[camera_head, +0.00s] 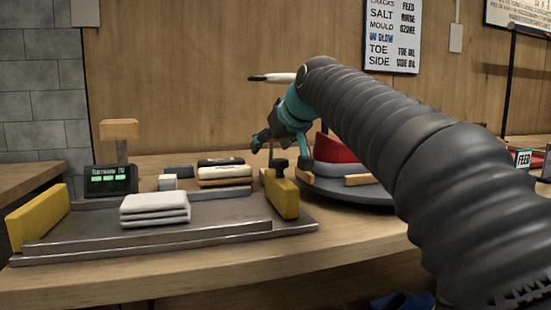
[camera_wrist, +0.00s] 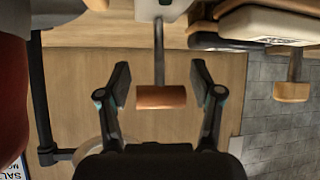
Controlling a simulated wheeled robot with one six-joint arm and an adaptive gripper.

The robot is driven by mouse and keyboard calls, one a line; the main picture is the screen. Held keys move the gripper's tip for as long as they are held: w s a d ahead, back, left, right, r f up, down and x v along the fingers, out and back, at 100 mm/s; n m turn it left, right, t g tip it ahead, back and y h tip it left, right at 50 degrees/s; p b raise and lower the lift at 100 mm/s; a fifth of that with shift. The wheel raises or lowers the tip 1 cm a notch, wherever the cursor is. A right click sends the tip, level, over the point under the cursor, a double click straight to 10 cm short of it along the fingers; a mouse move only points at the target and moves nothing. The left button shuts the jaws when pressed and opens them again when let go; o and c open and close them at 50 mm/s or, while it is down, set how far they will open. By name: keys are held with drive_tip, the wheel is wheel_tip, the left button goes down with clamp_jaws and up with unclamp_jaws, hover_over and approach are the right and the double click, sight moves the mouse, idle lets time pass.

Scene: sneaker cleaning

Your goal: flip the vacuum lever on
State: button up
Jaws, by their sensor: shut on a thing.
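The lever (camera_wrist: 158,50) shows in the wrist view as a grey rod with a reddish-brown wooden crossbar (camera_wrist: 161,97) at its end. The rod runs from a pale housing (camera_wrist: 160,8) at the top edge. In the head view my gripper (camera_head: 265,140) is teal and black, above the worktop's middle, behind the right yellow block. The lever is too small there to make out clearly.
A steel tray (camera_head: 150,236) with folded white cloths (camera_head: 155,209) and yellow end blocks (camera_head: 283,197) stands left. A dark round turntable (camera_head: 345,192) with a red item (camera_head: 334,149) is close right of my gripper. A second wooden-ended lever (camera_wrist: 291,91) is right in the wrist view.

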drive_tip(key=shift+s+a+f, duration=0.1)
drive_tip(key=shift+s+a, duration=0.05)
drive_tip(key=shift+s, duration=0.05)
idle(0.4)
drive_tip(key=o, duration=1.6)
drive_tip(key=shift+a, duration=0.15)
drive_tip(key=shift+d, duration=0.2)
drive_tip(key=shift+s+d, duration=0.1)
drive_tip(key=shift+d, duration=0.05)
drive_tip(key=v, duration=1.1)
drive_tip(key=shift+s+d, duration=0.1)
drive_tip(key=shift+s, duration=0.35)
